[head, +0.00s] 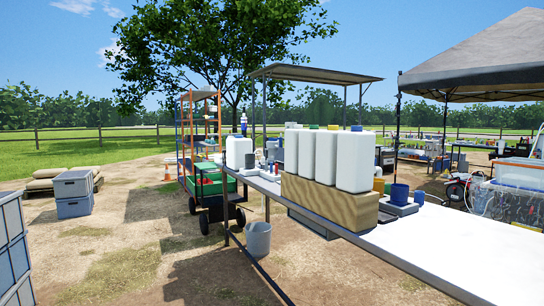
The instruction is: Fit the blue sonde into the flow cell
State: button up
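I cannot make out the blue sonde or the flow cell for certain in the head view. A dark blue cylinder (399,194) stands at the right end of the bottle row on the long table (460,250), on or beside a low grey tray. A smaller blue piece (419,198) is just right of it. A slim blue and white upright object (243,123) shows farther back, above the white jug. My gripper is not in view.
Tall white bottles (355,160) stand in a tan holder (325,205) on the table and hide what is behind. The near right tabletop is bare. A grey bucket (258,239), green cart (212,190) and grey crates (73,194) stand on the ground; open dirt lies left.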

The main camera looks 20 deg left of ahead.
aim_at(272, 146)
jog(key=i+j+u, duration=1.15)
jog(key=i, duration=0.45)
jog(key=i+u, duration=0.4)
jog(key=i, duration=0.45)
jog(key=i+z, duration=0.2)
jog(key=i, duration=0.2)
jog(key=i+j+z, duration=0.2)
jog(key=i, duration=0.25)
jog(key=i+j+z, duration=0.2)
jog(key=i, duration=0.2)
jog(key=i+j+z, duration=0.2)
jog(key=i, duration=0.2)
